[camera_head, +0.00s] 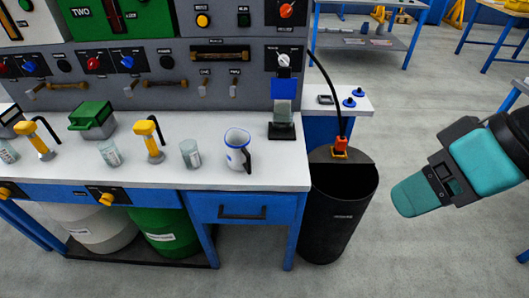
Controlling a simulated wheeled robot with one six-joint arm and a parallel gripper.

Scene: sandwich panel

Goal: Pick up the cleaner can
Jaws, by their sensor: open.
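No can in the camera_head view has a label that I can read as cleaner, so I cannot tell which one it is. A green drum (168,233) and a white drum (91,227) with labels stand under the bench. A tall black bin (338,213) with an unreadable label stands on the floor at the bench's right end. My gripper (408,196) is at the right, in the air to the right of the black bin and apart from it. It is open, and I see nothing held in it. Its two fingers do not show separately.
Grey floor (420,110) lies open behind my gripper.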

